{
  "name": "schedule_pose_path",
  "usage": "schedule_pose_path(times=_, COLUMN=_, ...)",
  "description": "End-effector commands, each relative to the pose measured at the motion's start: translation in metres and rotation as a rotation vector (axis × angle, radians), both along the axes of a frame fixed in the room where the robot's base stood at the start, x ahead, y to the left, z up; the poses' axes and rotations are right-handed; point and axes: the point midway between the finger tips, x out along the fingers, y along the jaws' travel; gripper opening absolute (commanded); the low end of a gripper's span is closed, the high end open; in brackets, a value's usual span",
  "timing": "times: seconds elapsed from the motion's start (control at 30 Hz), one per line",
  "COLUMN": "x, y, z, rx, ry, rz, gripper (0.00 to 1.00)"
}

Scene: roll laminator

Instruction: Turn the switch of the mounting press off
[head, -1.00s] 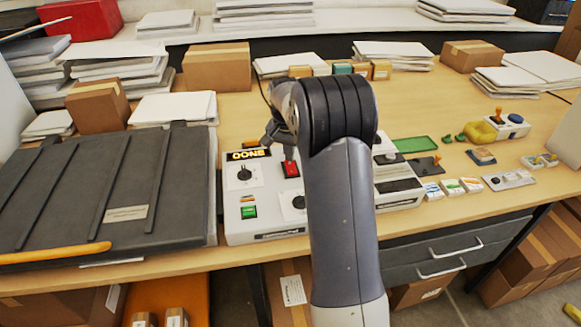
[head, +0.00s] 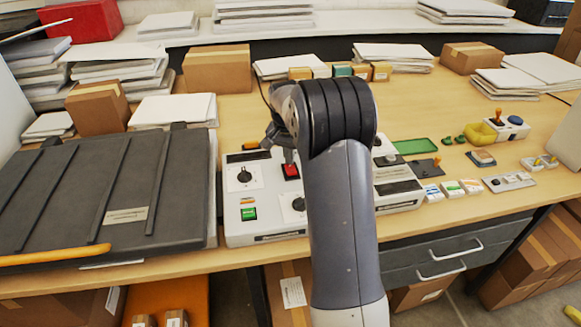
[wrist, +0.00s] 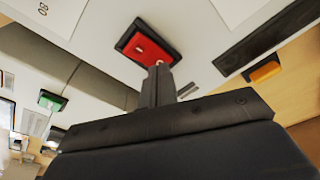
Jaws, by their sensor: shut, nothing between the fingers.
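A white control box (head: 266,224) stands beside the dark flat press plate (head: 120,190), which has an orange bar along its front. A red rocker switch (head: 290,171) in a black frame is on the box top. It also shows in the wrist view (wrist: 147,45). My gripper (head: 287,154) is shut and empty, over the switch's far edge. In the wrist view its closed fingertips (wrist: 158,72) overlap the edge of the red rocker; I cannot tell whether they touch. The display (head: 248,156) is dark.
The box also carries a black dial (head: 244,175) and a green button (head: 248,213). Another machine (head: 398,185) stands right of my arm. Cardboard boxes (head: 217,69) and paper stacks stand behind.

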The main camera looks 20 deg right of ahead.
Motion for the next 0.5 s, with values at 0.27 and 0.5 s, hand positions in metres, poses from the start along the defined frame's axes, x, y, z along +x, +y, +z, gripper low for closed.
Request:
schedule_pose_path(times=0.27, x=0.0, y=0.0, z=0.027, rx=-0.001, ry=-0.002, rz=0.0, gripper=0.0)
schedule_pose_path(times=0.5, x=0.0, y=0.0, z=0.046, rx=-0.001, ry=-0.002, rz=0.0, gripper=0.0)
